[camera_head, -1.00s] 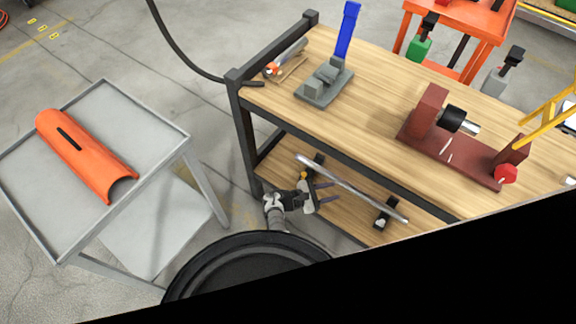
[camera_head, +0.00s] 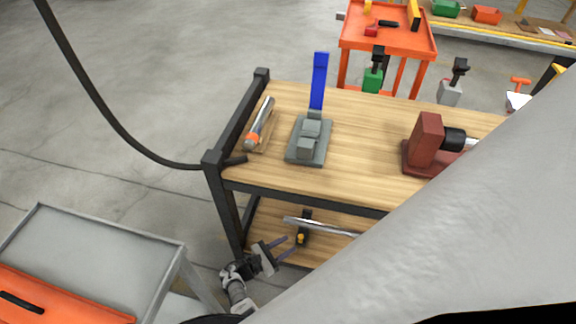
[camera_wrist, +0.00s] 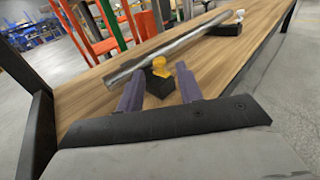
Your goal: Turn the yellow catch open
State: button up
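The yellow catch (camera_wrist: 160,67) sits on a black block (camera_wrist: 161,84) on the lower shelf, beside a long metal bar. It also shows small in the head view (camera_head: 300,238). My gripper (camera_wrist: 158,79) is open, and its two purple fingers point at the catch, one on each side in the wrist view. The catch appears a little beyond the fingertips, and I see no contact. In the head view my gripper (camera_head: 284,248) is at the shelf's left end, with its fingers toward the catch.
The metal bar (camera_wrist: 170,46) lies across the black blocks. The workbench top (camera_head: 365,130) is above the shelf and carries a grey fixture (camera_head: 310,140) and a red vise (camera_head: 425,140). A black bench leg (camera_head: 227,210) stands close to my gripper. A grey cart (camera_head: 110,240) is at left.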

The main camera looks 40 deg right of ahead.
jog(key=shift+w+f, duration=0.1)
jog(key=shift+f, duration=0.15)
jog(key=shift+d, duration=0.15)
jog(key=d, duration=0.7)
jog(key=shift+b, duration=0.3)
jog(key=shift+c, duration=0.2)
grip_shut()
jog(key=shift+r, duration=0.1)
